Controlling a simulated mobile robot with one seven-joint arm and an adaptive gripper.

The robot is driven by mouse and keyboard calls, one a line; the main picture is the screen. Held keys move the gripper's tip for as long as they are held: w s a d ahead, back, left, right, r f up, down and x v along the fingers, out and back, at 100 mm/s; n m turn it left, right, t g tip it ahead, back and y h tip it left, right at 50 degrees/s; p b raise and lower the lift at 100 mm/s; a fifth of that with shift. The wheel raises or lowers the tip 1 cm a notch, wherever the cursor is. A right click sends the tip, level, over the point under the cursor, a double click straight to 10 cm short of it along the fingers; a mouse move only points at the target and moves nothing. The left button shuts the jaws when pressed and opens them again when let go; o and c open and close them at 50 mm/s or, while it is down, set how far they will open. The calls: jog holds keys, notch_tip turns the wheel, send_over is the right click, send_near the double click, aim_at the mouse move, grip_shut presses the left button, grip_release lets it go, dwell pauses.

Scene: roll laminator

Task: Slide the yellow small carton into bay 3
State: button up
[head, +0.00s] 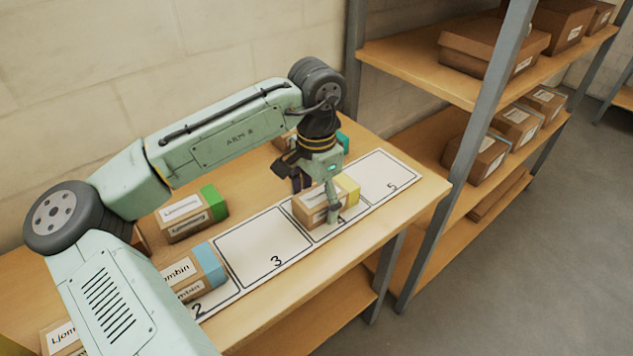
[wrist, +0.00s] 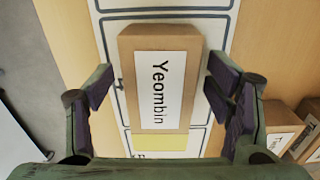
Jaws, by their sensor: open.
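The yellow small carton (head: 312,207) is a brown box with a yellow end and a white label. It sits on bay 4 of the white numbered strip. My gripper (head: 317,193) is open and low over it, one finger on each side. In the wrist view the carton (wrist: 160,85), labelled "Yeombin", lies between the fingers of my gripper (wrist: 160,88). A gap shows at the left finger; the right finger is very close, and I cannot tell if it touches. Bay 3 (head: 258,243) is empty, just left of the carton's bay. The bay 4 number is mostly hidden.
A blue-ended carton (head: 209,264) stands on bay 2. A green-ended carton (head: 190,214) stands behind the strip, and a teal-ended one (head: 343,142) is partly hidden behind my gripper. Bay 5 (head: 385,178) is empty. A shelf rack (head: 425,190) stands to the right.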

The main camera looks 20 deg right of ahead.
aim_at(255, 247)
jog(key=shift+f, duration=0.25)
jog(key=shift+c, duration=0.5)
jog(key=c, duration=1.3)
jog(key=shift+s+a+p, duration=0.25)
jog(key=shift+s+a, duration=0.45)
jog(key=shift+a, duration=1.4)
jog(key=shift+s+a+p, duration=0.2)
jog(key=shift+s+a, duration=0.45)
jog(key=shift+a, duration=1.45)
jog(key=shift+s+a+p, duration=0.25)
jog(key=shift+s+a, duration=0.45)
jog(key=shift+a, duration=1.4)
jog(key=shift+c, duration=0.2)
jog(key=shift+s+a+f, duration=0.1)
jog(key=shift+a+f, duration=0.05)
jog(key=shift+a, duration=0.3)
